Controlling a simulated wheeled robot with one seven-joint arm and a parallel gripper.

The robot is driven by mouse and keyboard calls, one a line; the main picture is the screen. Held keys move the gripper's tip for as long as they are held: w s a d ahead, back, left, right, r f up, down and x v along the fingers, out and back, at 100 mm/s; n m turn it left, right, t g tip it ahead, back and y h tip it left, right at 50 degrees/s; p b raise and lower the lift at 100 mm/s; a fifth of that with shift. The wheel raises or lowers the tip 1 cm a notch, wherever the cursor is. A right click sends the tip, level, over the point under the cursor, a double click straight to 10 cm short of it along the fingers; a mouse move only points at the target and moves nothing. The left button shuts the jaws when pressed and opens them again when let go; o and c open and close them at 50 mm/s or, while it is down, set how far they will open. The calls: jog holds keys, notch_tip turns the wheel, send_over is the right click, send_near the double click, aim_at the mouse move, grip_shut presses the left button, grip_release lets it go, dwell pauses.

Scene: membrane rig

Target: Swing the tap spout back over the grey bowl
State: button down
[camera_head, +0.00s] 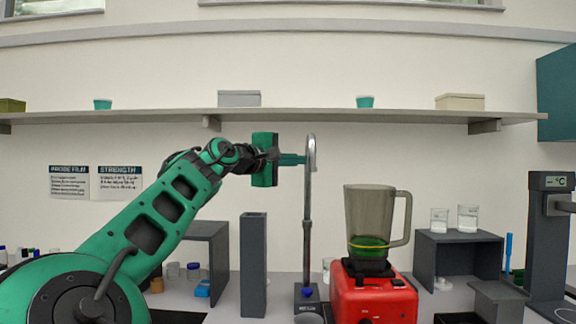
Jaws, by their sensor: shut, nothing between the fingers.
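The tap (307,220) is a tall thin metal pipe rising from a dark base with a blue button, and its top bends over in a narrow hook. The spout (312,147) is seen nearly end-on, so I cannot tell exactly which way it points. My gripper (303,160) is shut and empty, with its green fingertips at the left side of the hooked top. I cannot tell if they touch it. A grey rounded shape (308,319) at the bottom edge, in front of the tap base, may be the grey bowl; most of it is cut off.
A red blender (373,298) with a clear jug stands just right of the tap. A tall dark grey column (253,265) stands just left. A dark stand (459,256) with beakers is farther right. A wall shelf (350,115) runs above my gripper.

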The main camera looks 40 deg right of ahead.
jog(key=w+v, duration=0.1)
jog(key=v, duration=1.2)
jog(key=shift+w+a, duration=0.2)
jog(key=shift+w, duration=0.05)
